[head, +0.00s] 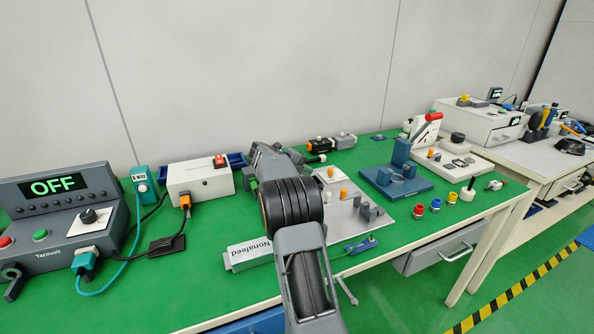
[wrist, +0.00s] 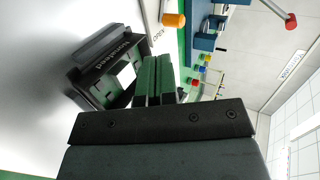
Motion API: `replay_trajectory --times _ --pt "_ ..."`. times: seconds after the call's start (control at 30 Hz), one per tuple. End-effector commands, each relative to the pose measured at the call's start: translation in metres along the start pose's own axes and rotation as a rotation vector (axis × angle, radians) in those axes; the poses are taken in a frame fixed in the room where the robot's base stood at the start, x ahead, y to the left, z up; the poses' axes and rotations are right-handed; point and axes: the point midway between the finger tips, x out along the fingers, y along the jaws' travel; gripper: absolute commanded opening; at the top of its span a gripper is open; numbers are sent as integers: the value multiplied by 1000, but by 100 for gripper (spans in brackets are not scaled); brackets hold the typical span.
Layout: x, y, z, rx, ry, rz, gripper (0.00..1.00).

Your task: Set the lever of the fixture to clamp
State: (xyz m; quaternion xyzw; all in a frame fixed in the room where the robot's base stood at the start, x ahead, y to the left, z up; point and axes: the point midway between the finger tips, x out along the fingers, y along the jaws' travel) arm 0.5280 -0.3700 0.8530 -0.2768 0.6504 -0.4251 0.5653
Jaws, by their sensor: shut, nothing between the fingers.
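The fixture appears to be the grey plate (head: 372,226) on the green bench, with upright grey blocks and orange-tipped parts, partly hidden behind my arm. An orange knob (head: 344,193) stands on it. In the wrist view, an orange knob (wrist: 174,20) is close to a pale strip lettered OPEN. Whether this knob tips the lever is not certain, and no clamp marking is readable. My gripper (wrist: 160,62) is shut and empty, its fingers side by side, apart from the orange knob. A dark lettered housing (wrist: 105,68) lies left of the fingers. In the head view my arm hides the fingertips.
A blue block fixture (head: 398,178) and a red-handled lever (head: 433,117) on a white panel stand farther right. Red, yellow and blue caps (head: 435,205) lie near the front edge. A white switch box (head: 200,180) and a power supply (head: 62,215) stand left.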

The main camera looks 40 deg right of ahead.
Motion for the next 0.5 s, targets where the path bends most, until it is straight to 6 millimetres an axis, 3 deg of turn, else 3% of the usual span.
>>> replay_trajectory --times 0.2,0.5 --pt "38 -2 0 1 2 0 0" --pt "61 -17 0 0 1 0 0"
